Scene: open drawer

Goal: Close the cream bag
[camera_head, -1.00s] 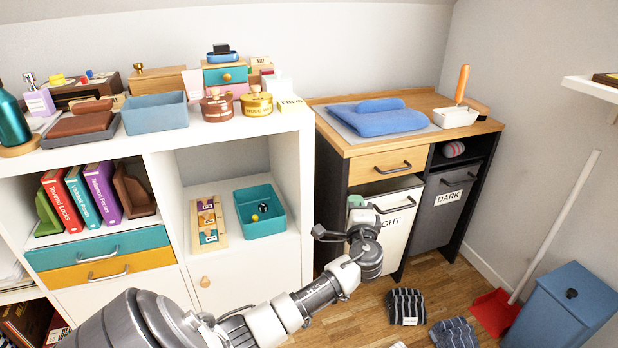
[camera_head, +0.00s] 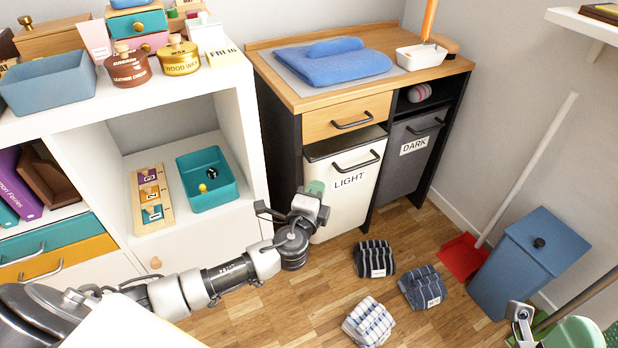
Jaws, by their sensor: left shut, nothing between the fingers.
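The cream bag (camera_head: 345,205), labelled LIGHT, is a tall pull-out front below the wooden drawer in the middle of the view. It stands forward of the cabinet, with a dark opening along its top and a dark bar handle (camera_head: 356,162). My left gripper (camera_head: 288,211) is shut and empty, just left of the bag's front. I cannot tell whether it touches the bag. A small pale green item (camera_head: 316,187) shows between the gripper and the bag's left edge.
The grey DARK bag (camera_head: 403,175) stands right of the cream one. Striped folded cloths (camera_head: 374,259) lie on the wooden floor in front. A white shelf unit (camera_head: 245,130) stands to the left. A red dustpan (camera_head: 463,257) and blue bin (camera_head: 520,265) are at right.

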